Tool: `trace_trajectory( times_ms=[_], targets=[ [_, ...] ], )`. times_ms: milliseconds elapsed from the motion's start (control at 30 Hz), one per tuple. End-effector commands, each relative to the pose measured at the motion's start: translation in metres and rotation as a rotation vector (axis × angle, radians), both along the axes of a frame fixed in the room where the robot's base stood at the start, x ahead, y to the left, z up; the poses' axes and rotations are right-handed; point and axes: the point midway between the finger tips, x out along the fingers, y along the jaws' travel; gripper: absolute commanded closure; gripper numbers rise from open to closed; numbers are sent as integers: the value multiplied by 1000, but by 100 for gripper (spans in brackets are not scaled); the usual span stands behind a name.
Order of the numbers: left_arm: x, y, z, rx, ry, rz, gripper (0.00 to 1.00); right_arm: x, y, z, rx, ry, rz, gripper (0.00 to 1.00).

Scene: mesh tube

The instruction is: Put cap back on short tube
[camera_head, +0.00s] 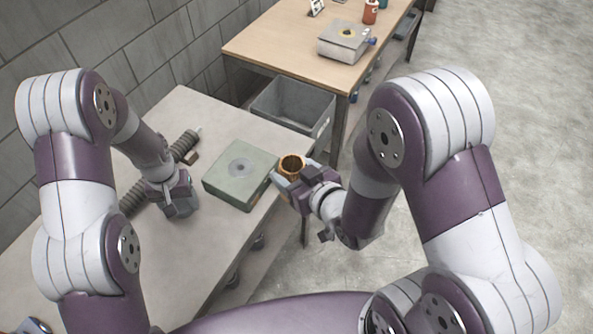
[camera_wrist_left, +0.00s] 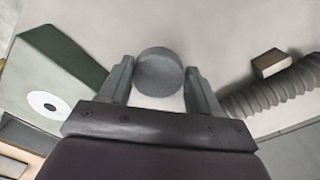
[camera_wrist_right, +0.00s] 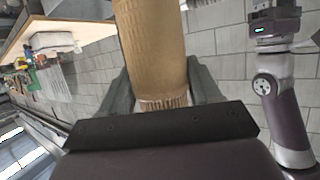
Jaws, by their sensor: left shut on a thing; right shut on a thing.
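The short tube (camera_head: 291,164) is brown and held upright, its dark open mouth facing up, near the table's right edge. My right gripper (camera_head: 284,184) is shut on it; the right wrist view shows the tan tube (camera_wrist_right: 152,45) between the fingers, with a ridged band low down. The cap (camera_wrist_left: 159,72) is a grey round disc between the fingertips of my left gripper (camera_wrist_left: 158,88), which is shut on it. In the head view my left gripper (camera_head: 180,207) is low over the table, apart from the tube; the cap is hidden there.
A green block (camera_head: 225,185) with a round disc on top lies between my grippers. A grey bin (camera_head: 318,112) stands beyond the table (camera_head: 190,103), before a wooden table (camera_head: 262,48).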

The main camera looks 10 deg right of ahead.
Motion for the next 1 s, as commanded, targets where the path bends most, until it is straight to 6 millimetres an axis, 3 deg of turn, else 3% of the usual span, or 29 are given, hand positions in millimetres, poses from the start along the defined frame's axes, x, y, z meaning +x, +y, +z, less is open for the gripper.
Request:
trace_trajectory(
  times_ms=[167, 400, 600, 1000],
  targets=[
    [0, 0, 0, 0, 0, 0, 65, 8, -6, -9, 2, 5, -28, 92],
    [0, 0, 0, 1, 0, 0, 65, 49, -63, -79, 8, 9, -250, 92],
    [0, 0, 0, 1, 0, 0, 65, 55, -100, -124, 0, 3, -383, 92],
    [0, 0, 0, 1, 0, 0, 65, 55, -106, -129, 0, -1, -400, 92]
  ],
)
